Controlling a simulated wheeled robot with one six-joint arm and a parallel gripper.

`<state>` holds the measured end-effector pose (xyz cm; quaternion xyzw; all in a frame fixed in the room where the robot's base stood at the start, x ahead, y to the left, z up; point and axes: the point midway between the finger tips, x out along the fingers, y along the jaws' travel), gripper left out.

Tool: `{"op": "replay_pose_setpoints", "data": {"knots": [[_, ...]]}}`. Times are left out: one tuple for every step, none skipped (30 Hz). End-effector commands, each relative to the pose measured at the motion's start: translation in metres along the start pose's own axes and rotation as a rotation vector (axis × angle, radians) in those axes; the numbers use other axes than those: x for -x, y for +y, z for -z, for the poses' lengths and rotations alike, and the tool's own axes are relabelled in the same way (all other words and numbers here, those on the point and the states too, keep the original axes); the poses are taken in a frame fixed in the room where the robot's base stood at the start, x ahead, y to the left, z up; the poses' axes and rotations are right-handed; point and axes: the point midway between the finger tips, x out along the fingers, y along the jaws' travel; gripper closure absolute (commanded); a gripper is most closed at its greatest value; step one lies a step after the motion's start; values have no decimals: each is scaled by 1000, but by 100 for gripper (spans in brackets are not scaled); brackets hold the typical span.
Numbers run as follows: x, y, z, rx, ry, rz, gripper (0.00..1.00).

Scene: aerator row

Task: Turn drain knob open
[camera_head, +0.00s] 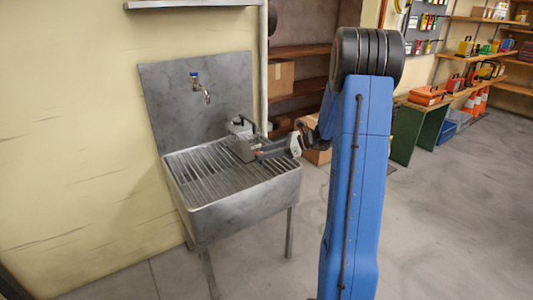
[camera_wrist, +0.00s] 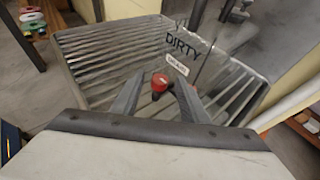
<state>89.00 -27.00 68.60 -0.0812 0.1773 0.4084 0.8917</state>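The drain knob (camera_wrist: 160,82) looks like a small red cap with a dark part below it in the wrist view. It lies between the two grey fingers of my gripper (camera_wrist: 161,76), which stand apart with a narrow gap on each side of it. Whether a finger touches it is hard to tell. In the head view my gripper (camera_head: 258,153) reaches in from the right beside a grey unit (camera_head: 240,143) on the sink. The knob is too small or hidden to make out there.
The metal sink (camera_head: 225,218) has a slatted top and stands against the wall. A tap (camera_head: 200,88) is above it. The wrist view shows "DIRTY" lettering (camera_wrist: 187,45) and a white label (camera_wrist: 178,65). A cardboard box (camera_head: 281,78) sits on shelving behind.

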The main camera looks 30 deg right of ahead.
Motion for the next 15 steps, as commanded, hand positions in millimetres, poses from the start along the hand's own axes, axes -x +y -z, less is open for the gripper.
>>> {"op": "replay_pose_setpoints", "data": {"knots": [[0,0,0,0,0,0,60],[0,0,0,0,0,0,60],[0,0,0,0,0,0,60],[0,0,0,0,0,0,60],[0,0,0,0,0,0,60],[0,0,0,0,0,0,60],[0,0,0,0,0,1,60],[1,0,0,0,0,1,60],[3,0,0,0,0,1,60],[4,0,0,0,0,1,60],[7,0,0,0,0,1,60],[11,0,0,0,0,2,60],[15,-1,0,0,0,3,60],[20,-1,0,0,0,4,60],[26,-1,0,0,0,4,60]]}}
